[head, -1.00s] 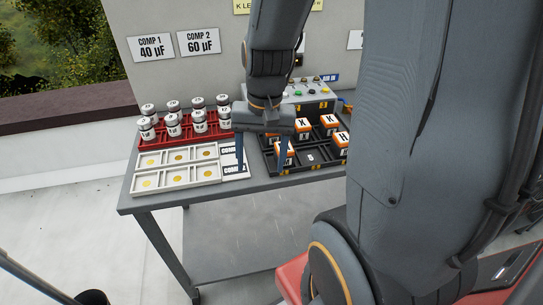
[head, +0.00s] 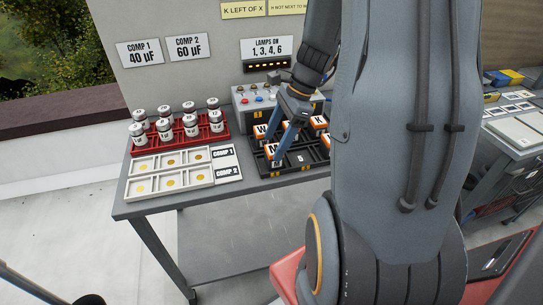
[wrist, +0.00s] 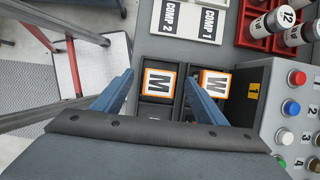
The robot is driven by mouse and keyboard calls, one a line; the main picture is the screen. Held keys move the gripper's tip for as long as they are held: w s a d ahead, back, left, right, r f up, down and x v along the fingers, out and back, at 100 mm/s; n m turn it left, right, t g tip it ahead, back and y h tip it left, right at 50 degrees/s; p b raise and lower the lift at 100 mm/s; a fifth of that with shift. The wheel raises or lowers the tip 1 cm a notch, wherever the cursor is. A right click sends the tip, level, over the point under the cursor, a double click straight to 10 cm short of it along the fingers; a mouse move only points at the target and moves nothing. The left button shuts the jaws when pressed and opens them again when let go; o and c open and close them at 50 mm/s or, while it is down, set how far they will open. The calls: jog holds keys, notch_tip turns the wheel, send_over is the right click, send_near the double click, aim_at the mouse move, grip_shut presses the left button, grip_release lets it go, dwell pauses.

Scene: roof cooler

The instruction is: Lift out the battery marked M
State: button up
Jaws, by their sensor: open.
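The battery marked M (wrist: 158,82) has an orange and white top and sits in the black tray (head: 300,167). In the head view the M battery (head: 274,150) is at the tray's front left, partly covered by a finger. My gripper (wrist: 159,76) is open, pointing down, with its blue fingers on either side of the M battery in the wrist view. I cannot tell how far the fingertips are above or beside it. The battery marked W (wrist: 215,84) is close beside the right finger; it also shows in the head view (head: 261,131).
Other orange-topped batteries (head: 319,122) stand in the tray to the right, partly hidden by my arm. A red rack (head: 178,146) of cylinders and white compartment trays (head: 172,181) are on the left. A control box with buttons (head: 258,97) stands behind.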

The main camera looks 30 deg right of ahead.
aim_at(271, 149)
jog(key=shift+p+x, duration=0.3)
jog(key=shift+x, duration=1.5)
jog(key=shift+c, duration=0.5)
jog(key=c, duration=1.3)
